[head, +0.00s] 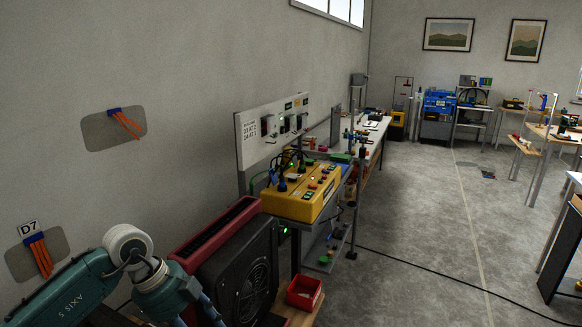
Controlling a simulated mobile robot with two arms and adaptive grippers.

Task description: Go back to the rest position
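In the head view my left arm comes in at the lower left, with teal links and a pale round joint. Its far end drops toward the bottom edge, and its gripper is not visible. My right arm and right gripper do not show. Just right of my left arm stands a large dark fan-like unit (247,284) with a red top housing (218,239). The arm overlaps the unit's left side in the picture; I cannot tell whether they touch.
A yellow control box (303,192) sits on a bench beyond the fan unit. A red bin (304,290) stands at the bottom centre. A black cable (440,280) crosses the grey floor (420,220), which is otherwise largely open. A dark-legged table (562,245) stands at right.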

